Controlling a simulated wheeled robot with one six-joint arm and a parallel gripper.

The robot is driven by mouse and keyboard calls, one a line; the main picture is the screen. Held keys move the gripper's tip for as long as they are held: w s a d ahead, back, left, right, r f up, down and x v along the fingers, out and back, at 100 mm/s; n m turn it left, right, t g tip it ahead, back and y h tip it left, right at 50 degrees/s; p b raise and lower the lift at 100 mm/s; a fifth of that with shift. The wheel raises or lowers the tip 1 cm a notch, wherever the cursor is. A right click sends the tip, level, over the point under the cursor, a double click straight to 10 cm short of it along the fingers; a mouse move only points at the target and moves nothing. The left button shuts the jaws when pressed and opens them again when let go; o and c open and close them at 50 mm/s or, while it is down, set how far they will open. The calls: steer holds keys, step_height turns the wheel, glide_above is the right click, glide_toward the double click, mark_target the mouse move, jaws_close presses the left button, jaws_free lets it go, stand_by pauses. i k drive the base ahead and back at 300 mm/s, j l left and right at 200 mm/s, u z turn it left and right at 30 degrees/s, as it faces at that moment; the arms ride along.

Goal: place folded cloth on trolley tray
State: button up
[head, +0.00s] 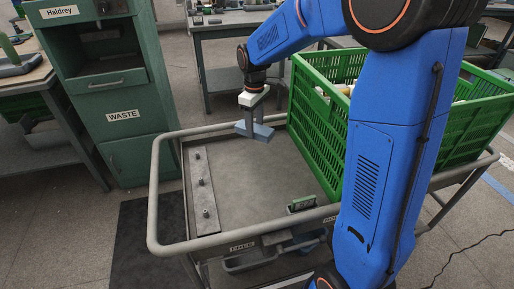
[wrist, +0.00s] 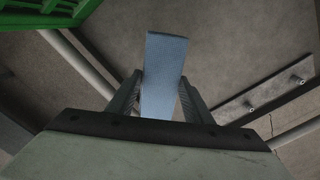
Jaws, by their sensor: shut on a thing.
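The folded cloth (wrist: 163,75) is a blue-grey strip held between the two fingers of my gripper (wrist: 160,95) in the wrist view. In the head view the cloth (head: 262,133) shows at the fingertips of my gripper (head: 251,125), over the far part of the trolley tray. The trolley tray (head: 245,185) is a flat grey surface inside a tubular rail. The cloth appears to be above the tray; the exact gap is hard to tell. My blue arm hides part of the tray's right side.
A green crate (head: 312,135) with things inside stands on the right of the trolley. A strip with several pegs (head: 203,190) lies along the tray's left side. A green waste cabinet (head: 122,100) stands behind left. The tray's middle is clear.

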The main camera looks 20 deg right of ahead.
mark_target(248, 211)
steer(key=k, duration=0.45)
steer(key=k+u, duration=0.1)
steer(key=u, duration=0.4)
steer(key=k+u, duration=0.1)
steer(key=u, duration=0.4)
steer(key=k+l, duration=0.1)
steer(key=l, duration=0.35)
steer(key=k+l+u, duration=0.1)
steer(key=l, duration=0.35)
steer(key=k+l, duration=0.1)
steer(key=l, duration=0.35)
steer(key=k+l+u, duration=0.1)
steer(key=l, duration=0.3)
